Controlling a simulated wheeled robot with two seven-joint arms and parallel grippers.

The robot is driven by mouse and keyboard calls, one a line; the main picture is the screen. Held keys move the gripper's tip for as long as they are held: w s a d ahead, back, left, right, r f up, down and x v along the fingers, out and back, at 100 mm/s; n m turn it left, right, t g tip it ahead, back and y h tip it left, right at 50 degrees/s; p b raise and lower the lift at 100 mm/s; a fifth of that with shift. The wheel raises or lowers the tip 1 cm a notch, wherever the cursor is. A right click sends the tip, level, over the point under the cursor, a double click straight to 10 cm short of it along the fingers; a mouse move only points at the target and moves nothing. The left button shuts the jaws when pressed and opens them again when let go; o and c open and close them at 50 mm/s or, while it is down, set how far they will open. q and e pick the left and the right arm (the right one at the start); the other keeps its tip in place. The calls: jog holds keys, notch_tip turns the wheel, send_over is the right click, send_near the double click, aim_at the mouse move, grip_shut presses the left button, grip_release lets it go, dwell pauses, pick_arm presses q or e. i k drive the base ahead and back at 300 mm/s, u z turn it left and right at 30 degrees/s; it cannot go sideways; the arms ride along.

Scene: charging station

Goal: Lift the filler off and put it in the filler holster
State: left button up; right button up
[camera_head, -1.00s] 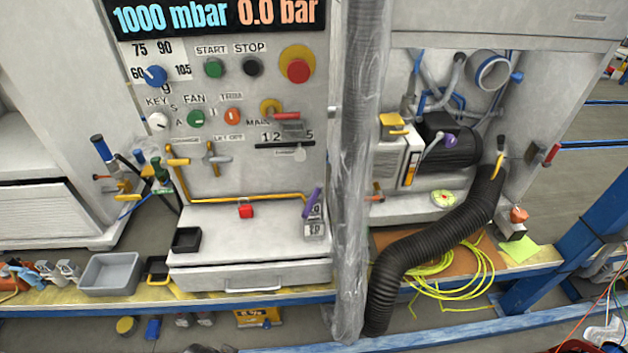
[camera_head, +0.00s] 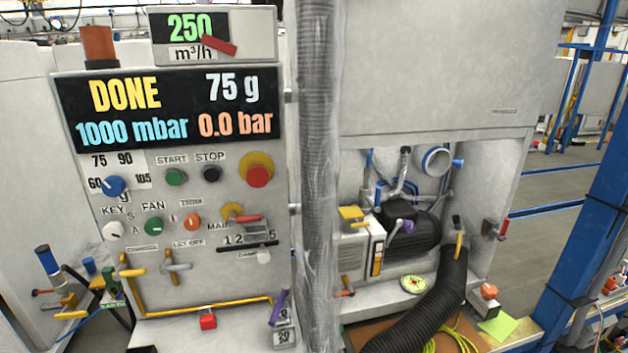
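I cannot tell for sure which part is the filler or the filler holster. A purple handle (camera_head: 278,307) stands tilted beside a grey block marked 20 (camera_head: 285,336) at the panel's lower right. The upper display (camera_head: 165,105) reads DONE, 75 g, 1000 mbar and 0.0 bar. Neither of my grippers shows.
A wrapped vertical hose (camera_head: 318,150) runs down the middle, in front of the cabinet. A black corrugated hose (camera_head: 425,312) bends down at the right, beside a dark motor (camera_head: 412,230). A red block (camera_head: 208,320) sits on the ledge below the panel. A blue post (camera_head: 590,215) stands at right.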

aim_at(60, 285)
jog(key=u, duration=1.65)
